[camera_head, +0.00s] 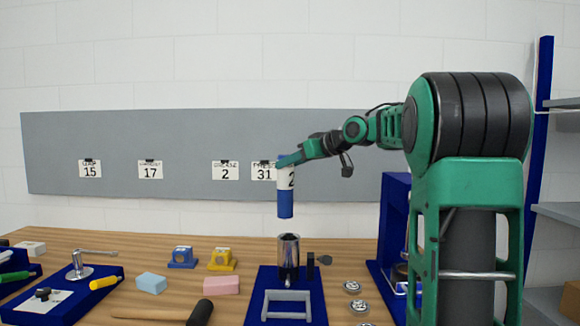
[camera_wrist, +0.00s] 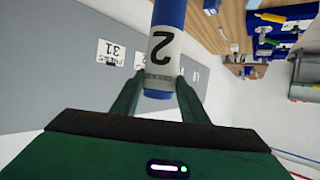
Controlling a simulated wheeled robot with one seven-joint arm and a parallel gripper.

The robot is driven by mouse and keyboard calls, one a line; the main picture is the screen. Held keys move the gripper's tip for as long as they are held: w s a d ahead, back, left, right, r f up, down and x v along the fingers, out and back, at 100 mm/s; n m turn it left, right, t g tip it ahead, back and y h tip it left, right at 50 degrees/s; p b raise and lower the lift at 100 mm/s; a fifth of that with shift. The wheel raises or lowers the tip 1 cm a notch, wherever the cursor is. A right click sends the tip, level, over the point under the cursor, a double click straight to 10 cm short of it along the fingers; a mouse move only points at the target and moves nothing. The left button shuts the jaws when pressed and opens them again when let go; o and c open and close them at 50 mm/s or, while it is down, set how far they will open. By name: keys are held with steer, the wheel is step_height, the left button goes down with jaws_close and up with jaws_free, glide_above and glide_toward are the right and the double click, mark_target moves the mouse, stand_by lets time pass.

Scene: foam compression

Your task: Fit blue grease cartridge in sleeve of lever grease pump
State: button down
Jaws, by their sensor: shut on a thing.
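The blue grease cartridge (camera_head: 285,205) has a white label with a "2" and hangs upright in the air in the head view. My gripper (camera_head: 284,162) is shut on its upper part. In the wrist view the cartridge (camera_wrist: 161,60) stands between the two fingers of my gripper (camera_wrist: 155,92). The lever grease pump's metal sleeve (camera_head: 289,250) stands upright on a blue base (camera_head: 265,285) on the table. The cartridge is above the sleeve and apart from it, with a visible gap. The inside of the sleeve cannot be seen.
Blue and yellow blocks (camera_head: 222,260), a light blue block (camera_head: 151,282) and a pink block (camera_head: 221,285) lie left of the pump on the wooden table (camera_head: 130,250). A black-handled tool (camera_head: 200,312) lies in front. A blue frame (camera_head: 393,220) stands to the right.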

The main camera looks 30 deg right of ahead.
steer(key=shift+d, duration=0.45)
steer(key=shift+f, duration=0.1)
step_height(320, 180, down, 8)
steer(key=shift+f, duration=0.15)
stand_by(1.2)
steer(key=shift+s, duration=0.1)
stand_by(0.4)
step_height(320, 180, down, 7)
stand_by(3.8)
steer(key=c, duration=1)
jaws_free()
